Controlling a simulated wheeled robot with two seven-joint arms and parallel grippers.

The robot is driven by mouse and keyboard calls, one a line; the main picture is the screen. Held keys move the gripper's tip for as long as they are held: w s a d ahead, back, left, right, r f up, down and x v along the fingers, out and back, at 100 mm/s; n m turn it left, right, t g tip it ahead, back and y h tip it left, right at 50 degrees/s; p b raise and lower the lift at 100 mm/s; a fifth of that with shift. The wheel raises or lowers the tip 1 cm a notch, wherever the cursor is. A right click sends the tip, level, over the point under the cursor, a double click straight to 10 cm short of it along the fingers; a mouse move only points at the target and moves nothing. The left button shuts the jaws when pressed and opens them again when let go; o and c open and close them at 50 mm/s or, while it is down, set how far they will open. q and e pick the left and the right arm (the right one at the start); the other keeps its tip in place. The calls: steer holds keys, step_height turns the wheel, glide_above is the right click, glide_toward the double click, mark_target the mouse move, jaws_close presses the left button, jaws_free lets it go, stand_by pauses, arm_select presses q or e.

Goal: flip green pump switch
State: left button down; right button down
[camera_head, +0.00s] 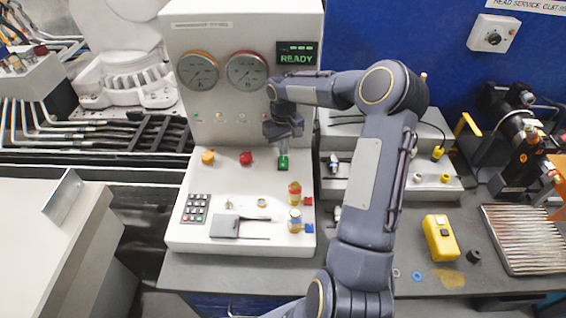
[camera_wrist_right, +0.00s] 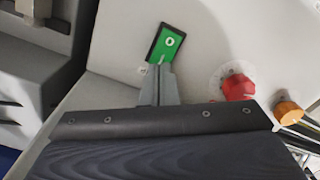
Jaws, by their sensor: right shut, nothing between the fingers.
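The green pump switch (camera_head: 283,163) is a small green rocker in a dark frame on the white control panel (camera_head: 226,180). In the right wrist view the green switch (camera_wrist_right: 167,46) shows a white ring mark on its face. My right gripper (camera_head: 284,150) reaches down from above in the head view, its shut fingertips right at the switch. In the right wrist view the gripper (camera_wrist_right: 161,68) has its tips at the lower edge of the switch and seems to touch it. Nothing is between the fingers. My left gripper is not in view.
A red knob (camera_head: 246,158) and an orange knob (camera_head: 208,157) sit left of the switch. Two gauges and a display (camera_head: 297,54) reading READY are behind. A keypad (camera_head: 196,208) and several fittings are on the lower panel. A yellow box (camera_head: 440,238) lies right.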

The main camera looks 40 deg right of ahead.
mark_target(283, 158)
steer(key=shift+f+b, duration=1.75)
steer(key=shift+f, duration=0.4)
stand_by(0.4)
steer(key=shift+r+p, duration=1.05)
steer(key=shift+r, duration=0.35)
steer(key=r, duration=0.1)
steer(key=r+p, duration=0.1)
steer(key=shift+s+a+r+p, duration=0.15)
steer(key=shift+a+r+p, duration=0.05)
steer(key=shift+r+p, duration=0.1)
steer(key=shift+d+r+p, duration=0.15)
steer(key=shift+r+p, duration=0.6)
steer(key=shift+r, duration=0.3)
